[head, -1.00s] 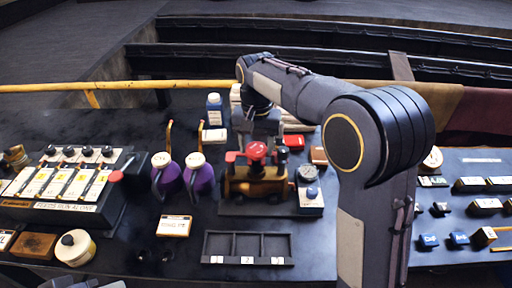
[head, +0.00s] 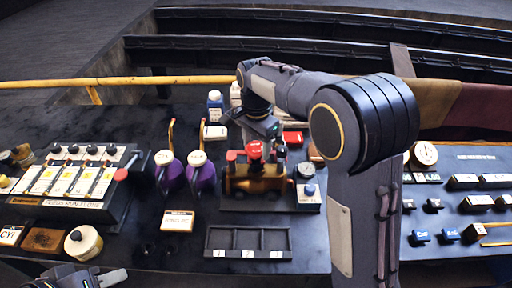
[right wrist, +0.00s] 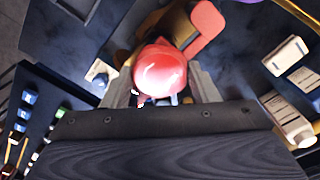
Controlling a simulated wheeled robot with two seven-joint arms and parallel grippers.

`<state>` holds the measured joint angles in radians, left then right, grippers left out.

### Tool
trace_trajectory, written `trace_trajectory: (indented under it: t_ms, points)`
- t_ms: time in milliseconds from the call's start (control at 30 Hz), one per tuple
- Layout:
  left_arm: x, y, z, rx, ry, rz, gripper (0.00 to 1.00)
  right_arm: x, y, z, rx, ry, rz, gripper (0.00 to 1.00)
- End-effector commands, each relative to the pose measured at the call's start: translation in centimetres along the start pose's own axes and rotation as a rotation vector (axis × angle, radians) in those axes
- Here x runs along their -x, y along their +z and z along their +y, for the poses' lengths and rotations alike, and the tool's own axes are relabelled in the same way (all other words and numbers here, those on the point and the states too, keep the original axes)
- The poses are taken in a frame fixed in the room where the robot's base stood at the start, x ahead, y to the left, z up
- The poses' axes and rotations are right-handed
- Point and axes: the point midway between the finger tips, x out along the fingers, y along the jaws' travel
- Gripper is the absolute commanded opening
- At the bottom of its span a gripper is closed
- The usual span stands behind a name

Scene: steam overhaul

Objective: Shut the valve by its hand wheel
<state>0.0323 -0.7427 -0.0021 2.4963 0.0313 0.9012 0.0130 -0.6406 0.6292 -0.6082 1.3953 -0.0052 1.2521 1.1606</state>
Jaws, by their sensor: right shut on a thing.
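The valve's red hand wheel (head: 254,150) sits on top of a brass valve body (head: 258,180) in the middle of the table. My right gripper (head: 268,138) reaches down to the wheel from behind. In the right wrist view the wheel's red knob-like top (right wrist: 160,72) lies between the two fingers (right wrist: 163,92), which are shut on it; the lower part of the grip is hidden. A red lever (right wrist: 205,25) shows beside the brass body in that view. My left gripper (head: 98,280) is at the bottom left edge, partly cut off, away from the valve, and its jaws are unclear.
An empty dark tray (head: 247,228) lies in front. A lever panel (head: 72,180) is at the left. A yellow rail (head: 130,81) runs behind the table.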

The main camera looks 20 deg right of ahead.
Motion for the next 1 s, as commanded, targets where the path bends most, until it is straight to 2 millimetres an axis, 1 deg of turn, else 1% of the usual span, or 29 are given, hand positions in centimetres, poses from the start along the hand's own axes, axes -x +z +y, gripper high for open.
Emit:
trace_trajectory:
  t_ms: [267, 367, 500, 633, 700, 867, 900, 1000]
  points:
    - [0.1, -0.1, 0.1, 0.000, 0.000, 0.000, 0.36, 0.1, 0.0, 0.0, -0.019, -0.002, 0.001, 0.28]
    - [0.8, -0.4, 0.4, 0.000, 0.000, 0.000, 0.36, 0.4, 0.0, 0.0, -0.112, 0.000, 0.000, 0.28]
    - [1.8, -0.9, 0.8, 0.000, 0.000, 0.000, 0.36, 0.4, 0.0, 0.0, -0.290, 0.001, 0.001, 0.28]
    - [2.1, -1.1, 1.0, 0.000, 0.000, 0.000, 0.36, 0.2, 0.0, 0.0, -0.395, -0.001, 0.000, 0.28]
    - [2.1, -1.1, 1.0, 0.000, 0.000, 0.000, 0.36, 0.1, 0.0, 0.0, -0.417, -0.002, -0.001, 0.19]
    - [2.0, -1.0, 0.9, 0.000, 0.000, 0.000, 0.36, 0.0, 0.0, 0.0, -0.422, -0.003, -0.001, 0.19]
    - [2.0, -1.0, 0.9, 0.000, 0.000, 0.000, 0.36, 0.0, 0.0, 0.0, -0.422, -0.003, -0.001, 0.55]
    - [2.0, -1.0, 0.9, 0.000, 0.000, 0.000, 0.36, 0.0, 0.0, 0.0, -0.421, -0.002, -0.001, 0.68]
